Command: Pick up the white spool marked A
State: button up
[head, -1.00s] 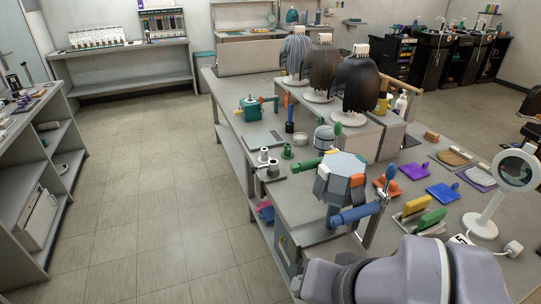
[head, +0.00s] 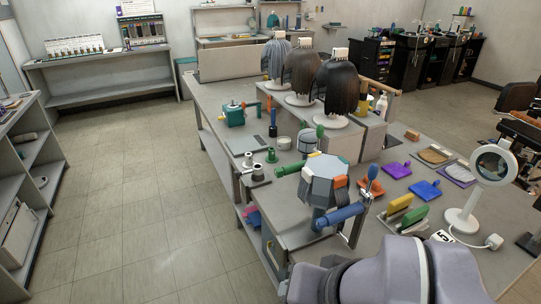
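A small white spool (head: 248,159) stands near the left edge of the long grey workbench (head: 195,95). A green spool (head: 271,156) stands beside it to the right. A darker spool with a pale top (head: 258,173) stands just in front, on or by a dark flat base. No letter can be read on any of them at this size, so I cannot tell which is marked A. My arm (head: 390,272) fills the bottom of the picture, well in front of the spools. My gripper is not in view.
A grey faceted holder with coloured handles (head: 320,182) stands between my arm and the spools. Wig heads (head: 335,80) stand on a raised shelf behind. The tiled floor (head: 120,210) at left is clear.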

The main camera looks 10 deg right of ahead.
aim_at(249, 163)
jog(key=i+j+z, duration=0.1)
jog(key=j, duration=0.45)
jog(key=i+j+z, duration=0.1)
jog(key=j, duration=0.45)
jog(key=i+j+z, duration=0.25)
jog(key=i+j, duration=0.3)
jog(key=i, duration=0.35)
jog(key=i+j+z, duration=0.25)
jog(key=i+j, duration=0.45)
jog(key=i, duration=0.3)
jog(key=z, duration=0.05)
